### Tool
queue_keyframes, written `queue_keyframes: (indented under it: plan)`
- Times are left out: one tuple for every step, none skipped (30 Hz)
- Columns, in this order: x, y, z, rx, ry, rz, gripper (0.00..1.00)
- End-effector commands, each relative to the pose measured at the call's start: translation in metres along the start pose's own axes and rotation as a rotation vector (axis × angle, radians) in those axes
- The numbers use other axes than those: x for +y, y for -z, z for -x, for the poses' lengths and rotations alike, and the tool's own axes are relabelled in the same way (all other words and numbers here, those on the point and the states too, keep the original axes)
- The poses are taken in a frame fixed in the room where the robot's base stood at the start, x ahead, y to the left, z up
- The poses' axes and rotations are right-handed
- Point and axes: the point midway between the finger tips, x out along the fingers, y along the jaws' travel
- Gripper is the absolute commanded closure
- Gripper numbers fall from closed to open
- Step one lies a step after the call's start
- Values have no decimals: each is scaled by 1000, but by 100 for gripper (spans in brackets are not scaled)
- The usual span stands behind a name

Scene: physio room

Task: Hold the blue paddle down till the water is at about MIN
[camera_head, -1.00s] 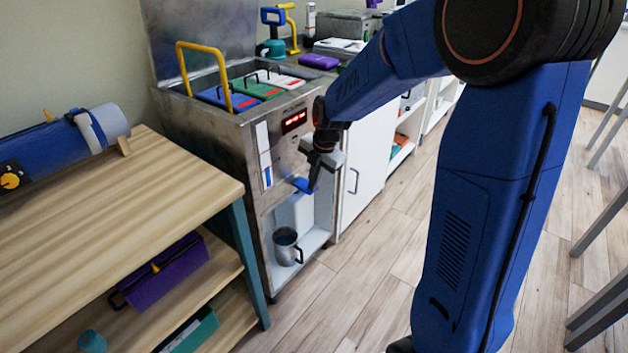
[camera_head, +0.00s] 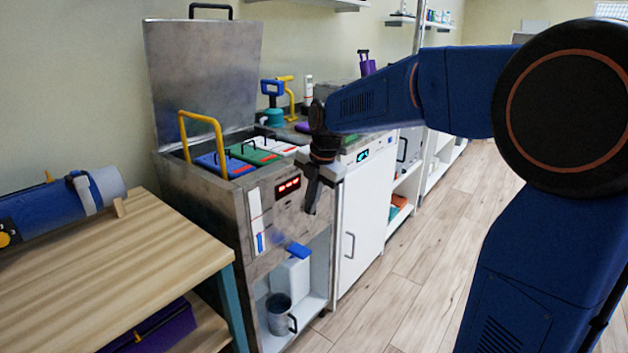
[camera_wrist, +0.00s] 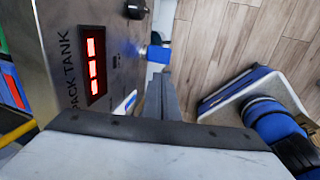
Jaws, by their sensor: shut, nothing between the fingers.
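The blue paddle (camera_head: 298,250) sticks out low on the front of the steel pack tank (camera_head: 200,187), above an open recess. It shows as a blue block in the wrist view (camera_wrist: 158,54). My gripper (camera_head: 312,207) is shut and empty, above the paddle and apart from it, in front of the tank's front panel. The white level gauge (camera_head: 255,208) on the tank front has a short blue column (camera_head: 260,242) near its bottom. Its MIN mark is too small to read. A grey metal jug (camera_head: 280,314) stands in the recess under the paddle.
A red-lit display (camera_head: 288,186) sits beside the gauge. Coloured packs (camera_head: 245,156) and a yellow handle (camera_head: 205,122) are in the open tank top. A wooden bench (camera_head: 110,265) stands at left, a white cabinet (camera_head: 362,222) at right. The wooden floor (camera_head: 420,262) to the right is clear.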

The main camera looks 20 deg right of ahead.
Motion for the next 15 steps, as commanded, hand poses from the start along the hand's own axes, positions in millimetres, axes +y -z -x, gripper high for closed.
queue_keyframes:
  plan:
    - [2,0,10,-2,-3,0,100]
    - [2,0,16,-2,-2,0,100]
    - [4,0,24,-2,-3,0,100]
    - [4,0,30,-2,-3,0,100]
    - [5,0,35,-2,-2,0,100]
    - [6,-1,42,-2,-3,0,100]
    - [6,0,47,-2,-2,0,100]
    - [6,0,51,-1,-2,-1,100]
    - [7,-1,56,-2,-2,-1,100]
    - [8,0,59,-1,-1,-1,100]
    - [8,0,62,-1,-1,-1,100]
    - [8,0,66,-1,-1,-1,100]
    - [9,0,68,-1,-1,-1,100]
    - [9,0,70,-1,0,-1,100]
    - [9,0,72,0,0,-1,100]
